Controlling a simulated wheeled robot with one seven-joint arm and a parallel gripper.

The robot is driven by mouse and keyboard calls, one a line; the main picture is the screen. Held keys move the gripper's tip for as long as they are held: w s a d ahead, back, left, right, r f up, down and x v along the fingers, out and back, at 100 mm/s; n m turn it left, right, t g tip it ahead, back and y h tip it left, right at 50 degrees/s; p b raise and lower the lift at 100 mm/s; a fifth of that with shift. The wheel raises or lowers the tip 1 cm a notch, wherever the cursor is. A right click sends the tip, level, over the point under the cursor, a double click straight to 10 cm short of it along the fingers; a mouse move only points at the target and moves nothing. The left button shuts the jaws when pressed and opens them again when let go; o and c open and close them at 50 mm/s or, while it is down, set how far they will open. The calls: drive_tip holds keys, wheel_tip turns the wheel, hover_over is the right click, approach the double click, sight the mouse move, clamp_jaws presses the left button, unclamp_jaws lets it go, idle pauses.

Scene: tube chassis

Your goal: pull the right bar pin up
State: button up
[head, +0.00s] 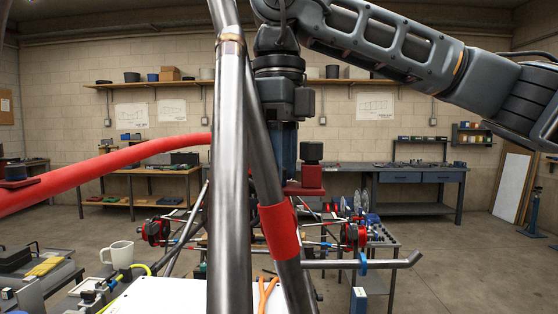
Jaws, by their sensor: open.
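The right bar pin (312,153) shows in the head view as a short black knob on a red block, just right of the steel tubes. It stands upright and low against the block (308,183). My gripper (286,158) points down just left of the pin, partly behind the slanted steel tube. It is open, but its fingertips are mostly hidden, and I cannot tell whether it touches the pin. A similar black knob (15,172) sits on a red plate at the far left.
A thick upright steel tube (229,170) and a slanted one with a red sleeve (280,230) stand close in front. A red bar (100,163) runs left. Workbenches line the back wall.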

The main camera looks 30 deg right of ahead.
clamp_jaws()
idle(0.3)
drive_tip(key=shift+r, duration=1.9)
unclamp_jaws()
wheel_tip(320, 180, up, 8)
drive_tip(key=shift+f+b, duration=0.15)
drive_tip(key=shift+b, duration=0.2)
